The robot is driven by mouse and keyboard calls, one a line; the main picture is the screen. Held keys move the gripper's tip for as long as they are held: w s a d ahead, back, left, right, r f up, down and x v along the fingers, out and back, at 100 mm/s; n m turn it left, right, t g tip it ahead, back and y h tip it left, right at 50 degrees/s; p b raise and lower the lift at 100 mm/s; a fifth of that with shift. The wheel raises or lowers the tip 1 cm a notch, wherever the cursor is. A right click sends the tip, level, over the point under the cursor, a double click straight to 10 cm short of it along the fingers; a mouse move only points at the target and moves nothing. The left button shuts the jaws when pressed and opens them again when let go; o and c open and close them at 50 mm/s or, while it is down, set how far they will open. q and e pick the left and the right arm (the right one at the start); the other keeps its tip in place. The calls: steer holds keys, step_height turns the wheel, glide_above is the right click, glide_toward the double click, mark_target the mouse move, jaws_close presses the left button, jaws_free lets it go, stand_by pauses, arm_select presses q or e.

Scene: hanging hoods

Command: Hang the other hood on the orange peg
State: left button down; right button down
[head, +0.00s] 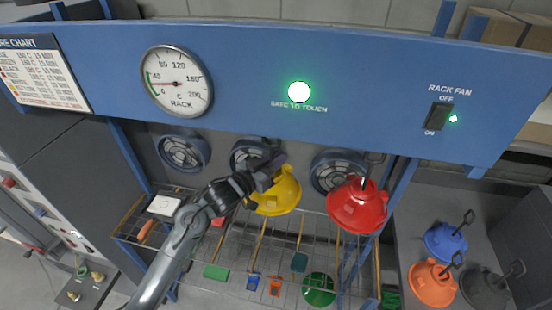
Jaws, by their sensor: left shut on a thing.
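A yellow hood (278,194) is in the middle of the head view, in front of the fans. My left gripper (266,178) is at its top, shut on it; the arm hides part of the hood's left side. A red hood (357,206) hangs to its right, with a dark hook (374,166) above. A blue hood (445,242), an orange hood (432,283) and a dark grey hood (484,288) lie on the grey surface at right. I cannot make out an orange peg; the blue panel may cover it. My right gripper is out of view.
The blue panel (330,60) crosses the front, with a temperature gauge (177,80), a lit green lamp (299,92) and a fan switch (438,116). Below the hoods is a wire rack (240,262) with brushes and small coloured items. A green round thing (319,289) lies low.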

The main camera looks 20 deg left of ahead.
arm_select(q)
steer(key=shift+f, duration=0.15)
steer(key=c, duration=1.2)
jaws_free()
steer(key=shift+o, duration=0.8)
steer(key=shift+f, duration=0.1)
steer(key=shift+s+a, duration=0.1)
